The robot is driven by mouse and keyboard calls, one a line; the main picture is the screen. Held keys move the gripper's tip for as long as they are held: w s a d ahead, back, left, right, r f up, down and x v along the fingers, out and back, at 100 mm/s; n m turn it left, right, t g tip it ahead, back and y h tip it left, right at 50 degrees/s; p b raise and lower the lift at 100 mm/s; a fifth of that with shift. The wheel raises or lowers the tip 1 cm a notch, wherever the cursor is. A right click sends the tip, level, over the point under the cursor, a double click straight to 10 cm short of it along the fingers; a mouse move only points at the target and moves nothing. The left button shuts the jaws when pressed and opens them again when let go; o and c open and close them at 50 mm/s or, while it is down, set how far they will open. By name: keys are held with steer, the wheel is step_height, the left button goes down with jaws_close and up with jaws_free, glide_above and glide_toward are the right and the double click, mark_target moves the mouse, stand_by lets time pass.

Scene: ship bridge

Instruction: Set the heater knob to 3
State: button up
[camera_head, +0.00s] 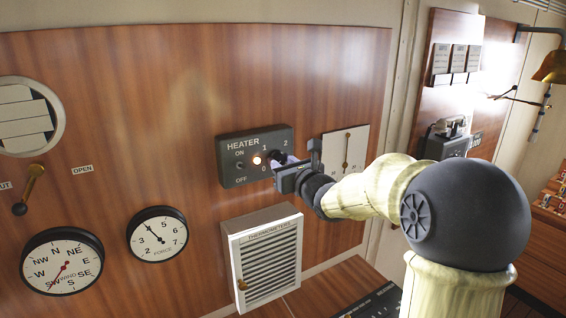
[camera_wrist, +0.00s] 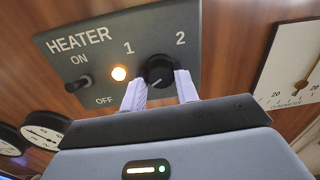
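The dark heater panel (camera_head: 229,146) is on the wood wall in the head view and fills the upper middle of the wrist view (camera_wrist: 190,22). Its round black knob (camera_wrist: 158,70) has a pale mark pointing to the lower left. Labels 1 and 2 show above the knob in the wrist view; the head view also shows 0 at its lower left. The label 3 is hidden. My gripper (camera_wrist: 160,80) is open, with one pale finger on each side of the knob; contact is unclear. In the head view my gripper (camera_head: 290,165) is at the panel's right side.
An orange light (camera_wrist: 119,73) glows beside the black ON/OFF switch (camera_wrist: 77,84). A white dial plate (camera_head: 345,150) is close on the right. The louvred thermometer box (camera_head: 268,258) juts out below. A force gauge (camera_head: 157,233) is at lower left.

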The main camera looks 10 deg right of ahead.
steer(key=shift+d, duration=0.1)
steer(key=shift+c, duration=1.4)
